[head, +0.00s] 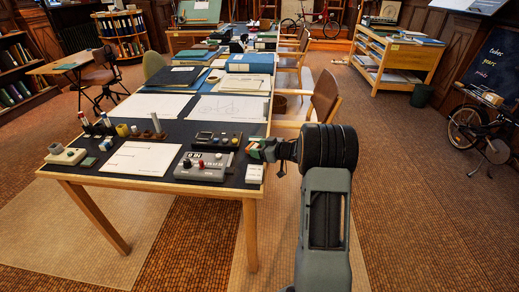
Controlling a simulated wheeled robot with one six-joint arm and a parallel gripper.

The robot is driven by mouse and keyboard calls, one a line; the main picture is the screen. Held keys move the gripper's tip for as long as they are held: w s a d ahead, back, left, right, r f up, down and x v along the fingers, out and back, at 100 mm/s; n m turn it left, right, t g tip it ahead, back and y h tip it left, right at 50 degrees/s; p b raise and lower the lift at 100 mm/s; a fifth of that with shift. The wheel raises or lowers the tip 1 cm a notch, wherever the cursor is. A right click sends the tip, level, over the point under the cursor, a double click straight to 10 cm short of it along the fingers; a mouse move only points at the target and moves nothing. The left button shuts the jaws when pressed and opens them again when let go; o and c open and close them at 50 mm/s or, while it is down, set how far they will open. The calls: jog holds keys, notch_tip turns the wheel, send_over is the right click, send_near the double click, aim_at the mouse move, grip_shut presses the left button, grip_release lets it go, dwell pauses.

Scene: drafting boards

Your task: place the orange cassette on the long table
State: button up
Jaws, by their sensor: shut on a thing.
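The long table (119,186) has a dark top and wooden legs and runs away from me at left of centre. My gripper (256,148) is at the table's near right corner, reaching in from the right, above the top. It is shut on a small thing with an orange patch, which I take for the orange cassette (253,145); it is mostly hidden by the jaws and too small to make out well. I cannot tell whether it touches the table.
Close to my gripper are a white box (254,173), a grey device with knobs (203,167) and a dark device (216,140). A white sheet (140,159) lies left of them. Chairs (322,98) stand along the right side.

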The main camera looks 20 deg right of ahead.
jog(key=shift+f, duration=0.15)
jog(key=o, duration=0.6)
jog(key=shift+o, duration=0.2)
